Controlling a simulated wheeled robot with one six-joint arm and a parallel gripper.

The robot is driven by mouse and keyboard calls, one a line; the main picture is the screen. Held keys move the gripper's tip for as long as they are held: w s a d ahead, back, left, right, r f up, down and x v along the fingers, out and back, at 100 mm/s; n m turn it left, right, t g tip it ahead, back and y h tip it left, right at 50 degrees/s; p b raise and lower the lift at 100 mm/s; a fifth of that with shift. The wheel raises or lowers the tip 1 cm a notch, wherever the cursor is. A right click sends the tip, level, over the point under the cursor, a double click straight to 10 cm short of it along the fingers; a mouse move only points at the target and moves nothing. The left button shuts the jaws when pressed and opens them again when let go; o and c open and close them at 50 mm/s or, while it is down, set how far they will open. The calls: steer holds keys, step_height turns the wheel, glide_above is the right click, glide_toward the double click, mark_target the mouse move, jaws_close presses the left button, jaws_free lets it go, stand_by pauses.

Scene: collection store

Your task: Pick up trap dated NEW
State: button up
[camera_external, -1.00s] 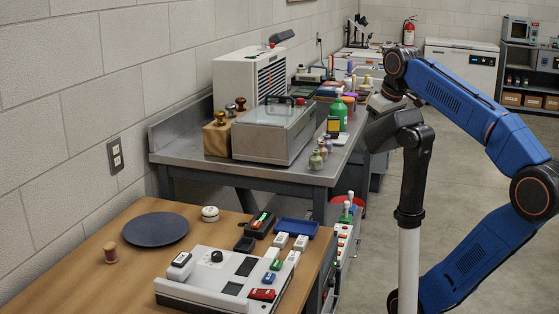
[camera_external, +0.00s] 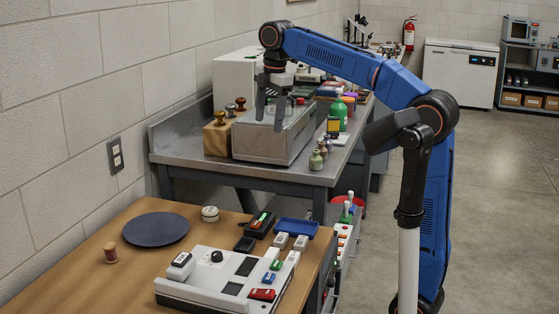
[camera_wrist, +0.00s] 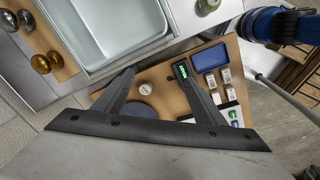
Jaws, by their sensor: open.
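Several small white blocks, which may be the traps, lie on the wooden table by the blue tray; one (camera_external: 281,240) is left of another (camera_external: 301,243). In the wrist view white blocks show beside the tray, one at its lower right (camera_wrist: 225,75). Their lettering is too small to read, so I cannot tell which is dated NEW.
The wooden table holds a blue tray (camera_external: 296,228), a dark plate (camera_external: 156,229), a white control panel (camera_external: 205,268) and a black device (camera_external: 261,222).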

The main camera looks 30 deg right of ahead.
steer(key=w+a+f+n, duration=0.3)
steer(key=a+n, duration=0.2)
steer(key=a, duration=0.7)
steer(key=n+g, duration=0.1)
steer(key=n, duration=0.3)
glide_above(210, 210)
steer(key=shift+h, duration=0.3)
steer(key=f, duration=1.9)
steer(key=shift+a+f, duration=0.2)
steer(key=shift+f, duration=0.2)
steer(key=shift+w+d+f, duration=0.1)
steer(key=shift+f, duration=1.2)
steer(key=shift+w+d+f, duration=0.1)
steer(key=shift+f, duration=1.2)
steer(key=c, duration=1.1)
